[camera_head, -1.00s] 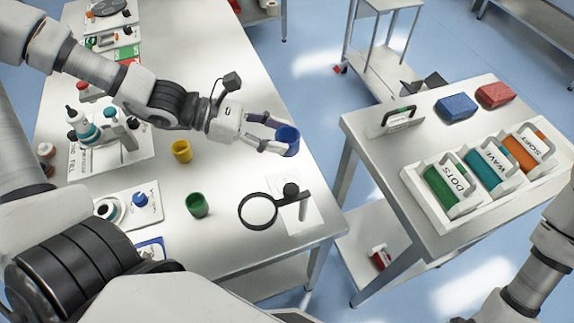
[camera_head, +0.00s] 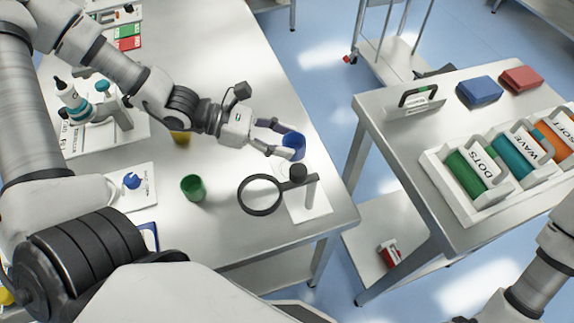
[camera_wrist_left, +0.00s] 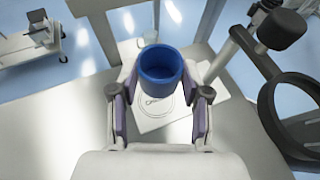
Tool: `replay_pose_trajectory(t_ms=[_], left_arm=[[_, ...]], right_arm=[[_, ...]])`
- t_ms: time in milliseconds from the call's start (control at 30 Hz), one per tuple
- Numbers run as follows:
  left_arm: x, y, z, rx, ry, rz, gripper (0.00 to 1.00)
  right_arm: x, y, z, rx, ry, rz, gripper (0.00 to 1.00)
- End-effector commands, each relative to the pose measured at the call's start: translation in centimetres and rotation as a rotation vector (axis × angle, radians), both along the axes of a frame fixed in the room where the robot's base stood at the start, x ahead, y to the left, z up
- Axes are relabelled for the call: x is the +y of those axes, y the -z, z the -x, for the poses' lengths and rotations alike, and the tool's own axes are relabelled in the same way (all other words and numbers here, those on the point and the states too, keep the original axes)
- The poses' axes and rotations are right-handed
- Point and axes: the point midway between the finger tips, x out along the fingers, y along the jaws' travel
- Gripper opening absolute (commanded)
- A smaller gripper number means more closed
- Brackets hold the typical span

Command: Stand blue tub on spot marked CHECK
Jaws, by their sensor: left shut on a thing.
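The blue tub (camera_head: 294,146) is upright between the fingertips of my left gripper (camera_head: 284,143), near the right edge of the left table. It also shows in the left wrist view (camera_wrist_left: 161,68), open end toward the camera, with a finger on each side. My left gripper is shut on it. Beneath the tub lies a white sheet (camera_wrist_left: 165,112) with a ring outline, partly hidden by the tub. I cannot read the word CHECK on it. Whether the tub touches the sheet I cannot tell. My right gripper is out of view.
A magnifier (camera_head: 260,195) on a stand is close to the tub. A green tub (camera_head: 193,188) and a mostly hidden yellow tub (camera_head: 181,138) stand on the left table. A floor gap separates the tables.

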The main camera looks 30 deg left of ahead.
Motion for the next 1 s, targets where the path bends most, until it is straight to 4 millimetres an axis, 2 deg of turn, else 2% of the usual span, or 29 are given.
replay_pose_trajectory(t_ms=[33, 333, 733, 767, 800, 1000], left_arm=[[0.0, 1.5, 0.1, 0.005, 0.001, -0.002, 0.23], [0.0, 6.2, 0.0, 0.002, 0.002, -0.002, 0.23], [0.0, 6.8, 0.0, -0.002, 0.000, 0.000, 0.23], [0.0, 6.6, 0.0, -0.002, 0.000, 0.000, 0.58], [0.0, 6.6, 0.0, -0.002, 0.000, -0.001, 0.72], [0.0, 6.6, 0.0, -0.002, 0.000, -0.001, 0.72]], right_arm=[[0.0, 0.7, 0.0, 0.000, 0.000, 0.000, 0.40], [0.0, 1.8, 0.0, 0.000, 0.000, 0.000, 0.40], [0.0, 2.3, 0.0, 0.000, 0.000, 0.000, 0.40], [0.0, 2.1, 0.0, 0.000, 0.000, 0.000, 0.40], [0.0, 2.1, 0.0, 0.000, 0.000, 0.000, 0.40], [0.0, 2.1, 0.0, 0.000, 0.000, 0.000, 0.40]])
